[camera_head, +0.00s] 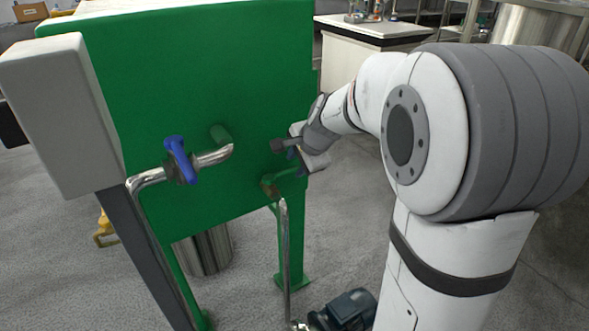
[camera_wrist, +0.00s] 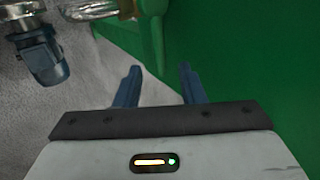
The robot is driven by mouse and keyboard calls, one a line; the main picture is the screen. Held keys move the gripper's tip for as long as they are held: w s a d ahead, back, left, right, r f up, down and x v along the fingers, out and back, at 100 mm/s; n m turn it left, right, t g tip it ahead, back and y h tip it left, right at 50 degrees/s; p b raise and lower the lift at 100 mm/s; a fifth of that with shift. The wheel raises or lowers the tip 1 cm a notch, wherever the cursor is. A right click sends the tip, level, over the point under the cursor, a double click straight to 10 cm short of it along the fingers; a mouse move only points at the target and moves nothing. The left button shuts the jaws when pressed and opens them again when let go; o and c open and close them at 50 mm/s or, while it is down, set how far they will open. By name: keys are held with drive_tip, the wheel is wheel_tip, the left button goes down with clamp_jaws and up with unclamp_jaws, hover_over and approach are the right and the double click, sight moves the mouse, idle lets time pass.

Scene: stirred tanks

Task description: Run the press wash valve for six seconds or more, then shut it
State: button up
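A valve with a blue lever (camera_head: 179,158) sits on a shiny bent pipe (camera_head: 213,157) at the left of the green press plate (camera_head: 225,75). Its lever stands roughly crosswise to the pipe. A second fitting (camera_head: 269,186) joins an upright pipe at the plate's lower right; its handle cannot be made out. No label shows which is the wash valve. My gripper (camera_head: 286,148) is by the plate's right side, above this second fitting and away from the blue lever. In the wrist view my gripper (camera_wrist: 160,86) has its two blue fingers apart, with nothing clearly held between them.
A grey box (camera_head: 65,110) stands left of the plate. A metal drum (camera_head: 203,251) is under the press. A motor (camera_head: 348,308) stands on the floor near the upright pipe (camera_head: 285,245). A white bench (camera_head: 365,60) is behind. Grey floor is open at lower left.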

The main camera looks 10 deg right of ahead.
drive_tip(key=shift+x, duration=1.05)
drive_tip(key=shift+c, duration=0.2)
clamp_jaws()
